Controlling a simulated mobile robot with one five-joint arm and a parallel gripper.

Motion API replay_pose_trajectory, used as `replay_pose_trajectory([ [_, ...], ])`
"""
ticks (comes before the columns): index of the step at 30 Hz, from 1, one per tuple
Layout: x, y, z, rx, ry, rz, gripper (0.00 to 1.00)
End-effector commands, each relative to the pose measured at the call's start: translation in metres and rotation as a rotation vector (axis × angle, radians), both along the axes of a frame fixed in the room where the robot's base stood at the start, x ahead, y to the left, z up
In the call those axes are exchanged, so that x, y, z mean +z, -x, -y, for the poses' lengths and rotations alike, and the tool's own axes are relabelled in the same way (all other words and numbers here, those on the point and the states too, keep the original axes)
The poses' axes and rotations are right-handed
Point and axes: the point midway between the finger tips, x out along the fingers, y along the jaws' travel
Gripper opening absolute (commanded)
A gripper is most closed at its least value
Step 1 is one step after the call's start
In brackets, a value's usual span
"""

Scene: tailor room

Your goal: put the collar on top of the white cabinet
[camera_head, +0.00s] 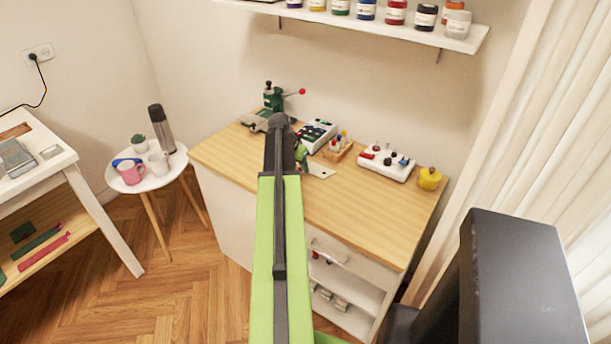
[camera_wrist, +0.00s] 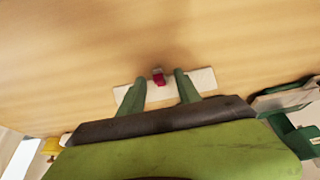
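The white cabinet (camera_head: 222,212) has a light wooden top, and my arm reaches over it in the head view. My gripper (camera_wrist: 159,75) is pointed at this top, with its two green fingers apart. A flat white piece (camera_wrist: 206,80) lies on the wood behind the fingers; it also shows beside my gripper in the head view (camera_head: 320,170). A small red and grey thing (camera_wrist: 158,80) shows between the fingers, and no finger visibly touches it. I cannot tell whether either of these is the collar. My arm hides part of the cabinet top.
A green press (camera_head: 272,98), a white boxed device (camera_head: 318,132), a small wooden rack (camera_head: 338,152), a white box with knobs (camera_head: 385,163) and a yellow thing (camera_head: 429,180) stand along the back. The front right of the top is clear. A round table (camera_head: 176,170) stands left.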

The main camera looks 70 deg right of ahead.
Motion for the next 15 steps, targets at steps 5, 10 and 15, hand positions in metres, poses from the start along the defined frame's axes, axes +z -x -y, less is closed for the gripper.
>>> replay_pose_trajectory([
  [5, -0.0103, 0.0009, 0.0041, 0.000, 0.000, 0.000, 0.40],
  [10, -0.0092, 0.0009, 0.0037, 0.000, 0.000, 0.000, 0.32],
  [15, -0.0092, 0.0008, 0.0036, 0.000, 0.000, 0.000, 0.10],
])
